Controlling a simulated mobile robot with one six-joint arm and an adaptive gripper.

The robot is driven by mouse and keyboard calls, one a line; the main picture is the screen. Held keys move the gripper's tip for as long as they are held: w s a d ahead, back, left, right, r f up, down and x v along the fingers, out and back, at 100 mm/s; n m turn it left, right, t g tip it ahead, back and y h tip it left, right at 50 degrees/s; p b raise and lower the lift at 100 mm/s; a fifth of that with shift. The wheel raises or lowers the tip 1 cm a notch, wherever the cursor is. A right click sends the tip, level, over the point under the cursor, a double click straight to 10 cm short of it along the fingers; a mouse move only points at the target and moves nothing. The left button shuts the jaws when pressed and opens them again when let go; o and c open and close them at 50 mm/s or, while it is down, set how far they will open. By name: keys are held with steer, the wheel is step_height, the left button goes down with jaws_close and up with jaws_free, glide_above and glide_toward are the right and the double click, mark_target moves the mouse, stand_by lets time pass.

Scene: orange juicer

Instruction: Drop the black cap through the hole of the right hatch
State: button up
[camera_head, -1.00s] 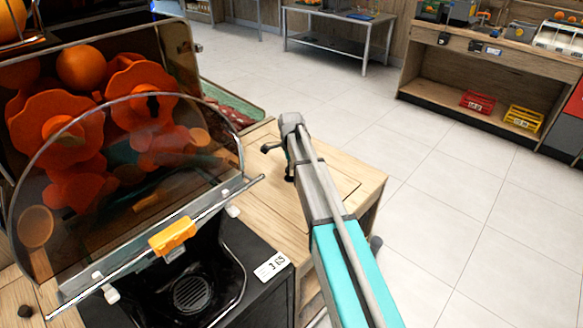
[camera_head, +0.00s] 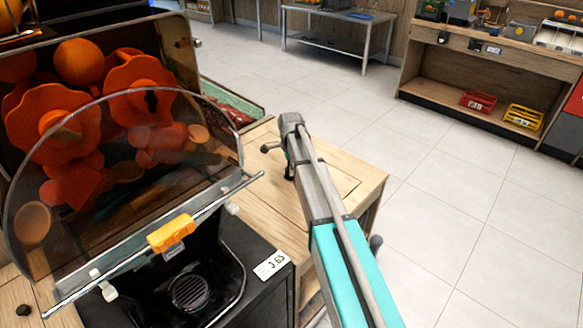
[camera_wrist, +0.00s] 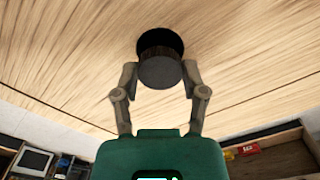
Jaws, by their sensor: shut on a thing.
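My gripper (camera_wrist: 160,75) is shut on a dark round cap (camera_wrist: 160,73), with one finger on each side of it. Just beyond the cap in the wrist view is a round dark hole (camera_wrist: 160,38) in pale wood. The cap overlaps the hole's near part in that view; I cannot tell the gap between them. In the head view my gripper (camera_head: 289,174) points down over the right hatch (camera_head: 338,188), a panel in the wooden top right of the juicer. The cap and hole are not discernible there.
The orange juicer (camera_head: 130,190) with its clear curved cover stands left of my arm. A price tag (camera_head: 271,265) lies at its front right. A small dark round object (camera_head: 23,310) sits on the left wooden top. Open tiled floor lies to the right.

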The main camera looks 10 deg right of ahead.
steer(key=shift+f+b, duration=0.4)
stand_by(0.3)
stand_by(0.5)
steer(key=o, duration=0.8)
steer(key=shift+c, duration=0.2)
steer(key=shift+o, duration=0.3)
steer(key=shift+s, duration=0.1)
steer(key=shift+r, duration=0.1)
steer(key=shift+r+p, duration=3.4)
steer(key=shift+p, duration=0.15)
